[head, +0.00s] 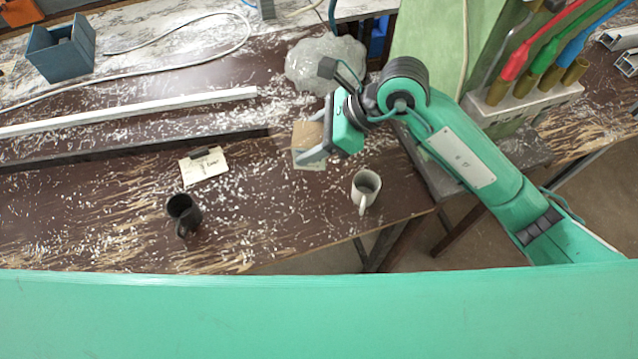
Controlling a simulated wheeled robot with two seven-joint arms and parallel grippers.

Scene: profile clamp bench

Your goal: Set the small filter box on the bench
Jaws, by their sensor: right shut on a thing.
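The small filter box (308,134) is a tan and pale carton over the brown bench (130,215), left of the green panel. My right gripper (314,148) is shut on it, with grey fingers across its front and right side. Seen from above, I cannot tell whether the box touches the bench top or is held just over it. Part of the box is hidden behind the fingers. My left gripper is not in the view.
A white mug (366,187) stands close by, right of the box. A clear plastic bag (322,60) is behind. A white profile (130,110) and a blue-grey bin (62,50) are further left.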

